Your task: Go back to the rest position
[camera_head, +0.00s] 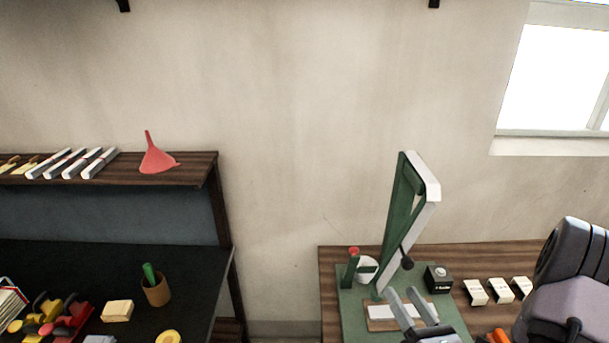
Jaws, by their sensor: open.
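My gripper (401,293) shows at the bottom of the head view, right of centre. Its two grey fingers are apart, and I see nothing between them. It is in front of a green device (352,298) with a tall raised green and white arm (412,190), which stands on the wooden table (329,277) at the right. The fingers overlap a white flat piece (382,312) on the device's base in the picture. I cannot tell how far above it they are. No cloth is clearly in view.
A black box (438,279), several small white blocks (475,292) and an orange object (497,336) are near the gripper. A dark workbench (60,256) with a shelf and a red funnel (156,158) is at the left.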

